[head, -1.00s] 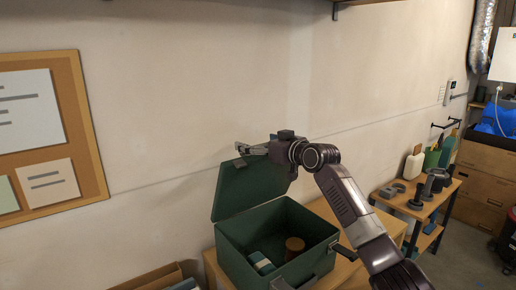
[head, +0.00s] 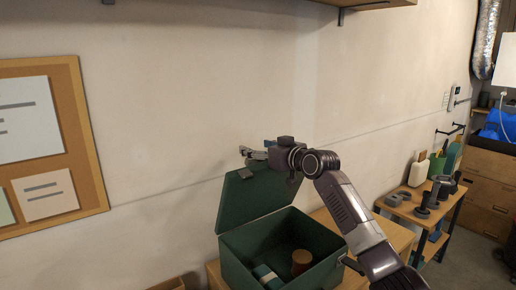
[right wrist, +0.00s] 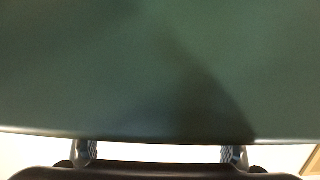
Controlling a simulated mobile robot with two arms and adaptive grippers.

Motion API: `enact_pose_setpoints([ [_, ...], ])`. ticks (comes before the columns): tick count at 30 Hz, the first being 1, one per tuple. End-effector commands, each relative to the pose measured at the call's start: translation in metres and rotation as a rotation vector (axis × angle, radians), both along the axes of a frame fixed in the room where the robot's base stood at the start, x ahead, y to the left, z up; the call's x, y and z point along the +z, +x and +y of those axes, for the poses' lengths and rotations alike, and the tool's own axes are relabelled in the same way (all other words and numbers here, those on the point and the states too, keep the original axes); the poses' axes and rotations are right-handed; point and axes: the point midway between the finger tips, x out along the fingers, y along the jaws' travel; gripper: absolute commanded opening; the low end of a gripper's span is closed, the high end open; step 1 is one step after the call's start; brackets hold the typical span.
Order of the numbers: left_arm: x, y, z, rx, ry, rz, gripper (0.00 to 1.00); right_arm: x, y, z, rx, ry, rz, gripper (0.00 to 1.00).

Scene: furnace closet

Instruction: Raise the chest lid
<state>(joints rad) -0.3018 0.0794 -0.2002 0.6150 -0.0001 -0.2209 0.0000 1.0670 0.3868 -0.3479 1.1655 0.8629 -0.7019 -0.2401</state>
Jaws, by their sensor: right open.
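The green chest (head: 262,251) stands on a wooden surface against the wall, in the lower middle of the head view. Its lid (head: 258,199) is raised and stands steeply on the left side of the box, with a small grey latch (head: 245,173) at its top edge. My right gripper (head: 250,154) is open at the lid's top edge; whether it touches is hard to tell. In the right wrist view the green lid (right wrist: 150,70) fills most of the picture, with the two fingertips (right wrist: 160,153) spread wide at its edge. My left gripper is not in view.
Inside the chest lie a brown cylinder (head: 301,261) and a pale and blue block (head: 267,276). A shelf (head: 372,4) juts from the wall above. A bench with tools (head: 428,208) stands to the right. A corkboard (head: 48,140) hangs at left.

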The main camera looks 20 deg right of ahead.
Motion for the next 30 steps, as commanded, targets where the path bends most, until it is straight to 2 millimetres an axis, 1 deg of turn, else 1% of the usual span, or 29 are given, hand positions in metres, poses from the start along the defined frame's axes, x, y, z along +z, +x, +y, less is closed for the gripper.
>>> enact_pose_setpoints([
  [1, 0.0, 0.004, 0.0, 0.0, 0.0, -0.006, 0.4, -0.016, 0.0, 0.003, 0.005, -0.008, 0.027, 0.85],
  [5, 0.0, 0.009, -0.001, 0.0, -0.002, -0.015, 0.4, -0.016, 0.0, 0.003, 0.005, -0.008, 0.027, 0.99],
  [14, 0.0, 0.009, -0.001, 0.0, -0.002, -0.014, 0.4, -0.016, 0.0, 0.003, 0.006, -0.01, 0.026, 1.0],
  [20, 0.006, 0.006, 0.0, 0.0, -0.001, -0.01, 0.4, -0.005, -0.002, 0.002, 0.004, -0.007, 0.02, 1.0],
  [30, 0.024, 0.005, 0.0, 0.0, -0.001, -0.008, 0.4, 0.024, -0.012, -0.004, 0.001, -0.003, 0.011, 1.0],
])
